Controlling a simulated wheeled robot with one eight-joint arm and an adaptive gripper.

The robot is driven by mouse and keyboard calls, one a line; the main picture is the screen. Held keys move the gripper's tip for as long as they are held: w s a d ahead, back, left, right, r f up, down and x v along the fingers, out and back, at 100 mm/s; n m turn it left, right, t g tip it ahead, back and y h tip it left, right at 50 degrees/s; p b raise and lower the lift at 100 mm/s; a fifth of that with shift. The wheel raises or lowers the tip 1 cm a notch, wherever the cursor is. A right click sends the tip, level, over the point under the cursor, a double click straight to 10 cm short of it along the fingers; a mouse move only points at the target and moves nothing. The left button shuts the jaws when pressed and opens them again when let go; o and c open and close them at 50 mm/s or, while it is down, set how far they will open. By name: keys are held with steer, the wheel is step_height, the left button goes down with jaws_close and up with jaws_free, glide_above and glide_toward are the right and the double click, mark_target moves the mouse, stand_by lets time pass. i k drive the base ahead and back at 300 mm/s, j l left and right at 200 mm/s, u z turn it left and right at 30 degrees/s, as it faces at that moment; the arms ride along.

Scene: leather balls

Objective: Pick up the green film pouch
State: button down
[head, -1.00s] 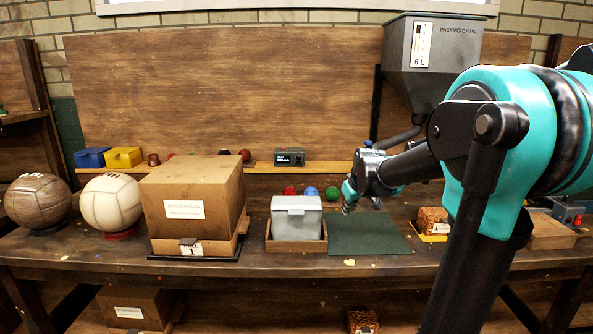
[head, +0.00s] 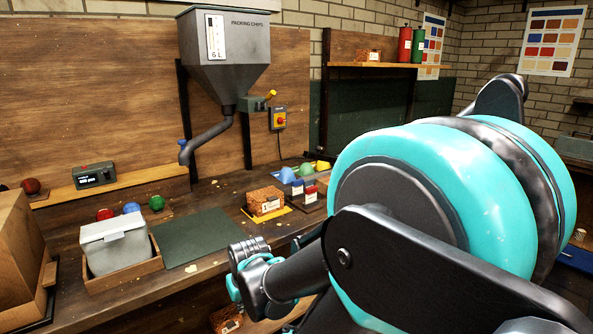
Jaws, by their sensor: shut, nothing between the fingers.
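A small green rounded item (head: 306,169) lies at the back of the bench between a light-blue one and a yellow one. It may be the green film pouch, but it is too small to be sure. My gripper (head: 236,287) shows only in part at the bench's front edge, nearer to me and left of the green item, and well apart from it. It is shut and holds nothing. Its fingertips are hard to make out behind my wrist.
A cork-like block (head: 264,201) stands on a yellow mat, between gripper and green item. Small blue and red boxes (head: 310,194) stand before the rounded items. A dark green mat (head: 203,238) is bare. A lidded grey bin (head: 117,247) and hopper spout (head: 205,140) are left.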

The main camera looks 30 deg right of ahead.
mark_target(306, 168)
steer(key=z, duration=0.95)
steer(key=i+l, duration=0.1)
steer(key=l, duration=0.15)
steer(key=i+l+u, duration=0.1)
steer(key=l, duration=0.2)
steer(key=i+l, duration=0.1)
steer(key=l, duration=0.15)
